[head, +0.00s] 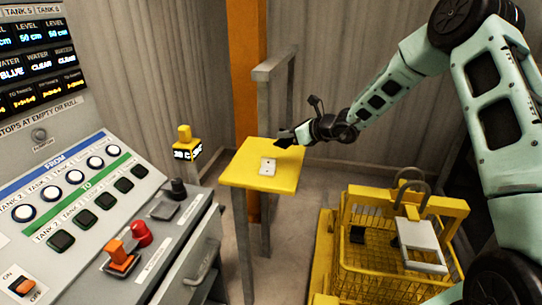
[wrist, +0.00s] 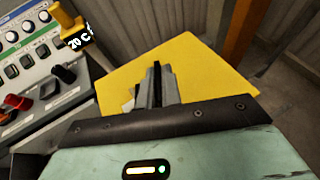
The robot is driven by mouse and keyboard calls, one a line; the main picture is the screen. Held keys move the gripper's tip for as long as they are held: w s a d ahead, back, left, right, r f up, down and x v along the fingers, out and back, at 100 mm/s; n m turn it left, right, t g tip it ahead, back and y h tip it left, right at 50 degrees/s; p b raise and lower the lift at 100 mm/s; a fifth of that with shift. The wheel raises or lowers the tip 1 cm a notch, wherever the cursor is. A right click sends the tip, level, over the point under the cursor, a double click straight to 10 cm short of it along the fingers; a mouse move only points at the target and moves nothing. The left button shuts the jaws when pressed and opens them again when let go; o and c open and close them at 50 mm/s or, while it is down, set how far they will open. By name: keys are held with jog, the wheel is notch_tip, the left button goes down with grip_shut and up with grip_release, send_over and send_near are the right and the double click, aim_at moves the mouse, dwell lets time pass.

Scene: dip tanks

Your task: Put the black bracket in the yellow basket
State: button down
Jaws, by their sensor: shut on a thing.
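My gripper (head: 296,136) is over the yellow table (head: 233,177), at its back right edge. In the wrist view its grey fingers (wrist: 157,88) are closed on a thin dark piece (wrist: 157,70), which looks like the black bracket seen edge-on. In the head view the held bracket (head: 284,141) is a small dark shape at the fingertips, hard to part from the gripper. The yellow basket (head: 384,288) of wire mesh stands at the lower right, well away from my gripper. A dark piece (head: 357,234) and a pale grey plate (head: 420,238) show at the basket.
A small white plate with holes (head: 267,166) lies on the yellow table. A grey post with a rail (head: 275,66) stands behind the table. The control console (head: 100,200) fills the left. Open floor (head: 282,250) lies between the table and the basket.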

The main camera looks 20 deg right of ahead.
aim_at(286, 164)
jog(key=shift+f, duration=3.9)
jog(key=shift+f, duration=0.1)
jog(key=c, duration=2)
grip_release()
jog(key=shift+f, duration=0.1)
jog(key=o, duration=0.4)
